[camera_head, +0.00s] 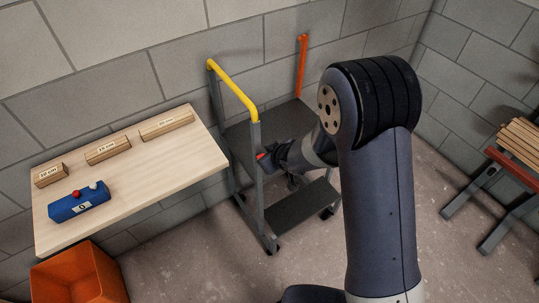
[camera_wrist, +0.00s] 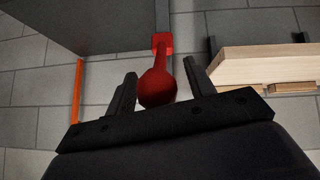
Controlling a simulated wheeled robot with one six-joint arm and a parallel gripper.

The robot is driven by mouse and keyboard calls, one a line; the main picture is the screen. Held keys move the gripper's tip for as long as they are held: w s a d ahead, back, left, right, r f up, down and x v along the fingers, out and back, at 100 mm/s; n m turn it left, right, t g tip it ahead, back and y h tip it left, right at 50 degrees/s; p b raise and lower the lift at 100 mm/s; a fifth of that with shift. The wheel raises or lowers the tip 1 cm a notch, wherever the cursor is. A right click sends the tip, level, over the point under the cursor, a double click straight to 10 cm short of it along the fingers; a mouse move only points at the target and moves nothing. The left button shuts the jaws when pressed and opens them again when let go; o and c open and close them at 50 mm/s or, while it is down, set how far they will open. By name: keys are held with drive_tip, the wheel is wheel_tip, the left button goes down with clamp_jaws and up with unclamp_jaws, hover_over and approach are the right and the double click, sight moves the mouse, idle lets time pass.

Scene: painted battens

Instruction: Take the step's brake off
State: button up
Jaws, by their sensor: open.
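The step (camera_head: 295,212) is a grey wheeled frame with dark treads and a yellow handrail (camera_head: 235,92). A red lever with a round knob (camera_wrist: 157,88), seemingly its brake, hangs from a red bracket (camera_wrist: 162,44) on a grey post in the wrist view. In the head view only a small red part (camera_head: 261,155) shows beside the near post; my arm and gripper hide the rest. My gripper (camera_head: 268,157) is at that post. In the wrist view my gripper (camera_wrist: 160,85) is open, one finger on each side of the knob, with gaps visible.
A pale wooden table (camera_head: 150,185) stands left, with labelled battens (camera_head: 107,150) and a blue device (camera_head: 79,203). An orange bin (camera_head: 78,278) is below it. An orange upright bar (camera_head: 302,65) is by the wall. A slatted rack (camera_head: 510,160) stands right.

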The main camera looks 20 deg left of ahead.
drive_tip(key=shift+d, duration=0.1)
drive_tip(key=p+v, duration=0.2)
drive_tip(key=v, duration=0.8)
drive_tip(key=shift+s+d+r, duration=0.15)
drive_tip(key=shift+s+r, duration=0.05)
drive_tip(key=shift+s, duration=0.05)
